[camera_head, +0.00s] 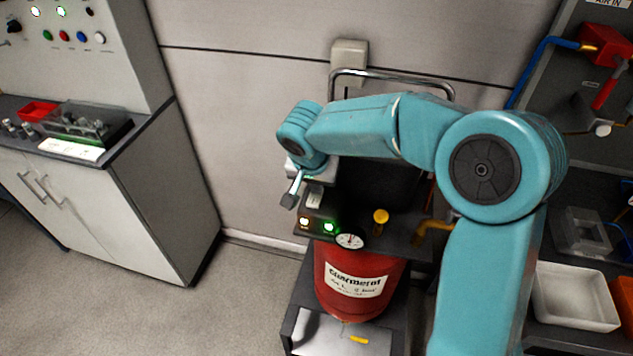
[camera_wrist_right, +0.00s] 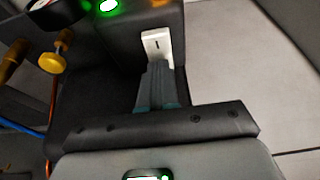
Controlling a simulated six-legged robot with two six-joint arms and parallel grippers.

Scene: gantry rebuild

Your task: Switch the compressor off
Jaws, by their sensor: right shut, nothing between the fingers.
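The compressor has a red tank (camera_head: 350,285) and a dark top with a control box. In the wrist view a white switch plate (camera_wrist_right: 157,42) with a dark mark is on the box's side. My right gripper (camera_head: 290,200) is shut and empty at the box. In the wrist view its fingertips (camera_wrist_right: 158,66) overlap the plate's lower edge; I cannot tell whether they touch it. My left gripper is out of view.
A yellow knob (camera_head: 381,216) and a brass fitting (camera_head: 430,232) are on the compressor top. A metal handle (camera_head: 390,76) rises behind. A cabinet (camera_head: 120,200) stands left, a rack with a white tray (camera_head: 575,296) right. Floor between cabinet and compressor is clear.

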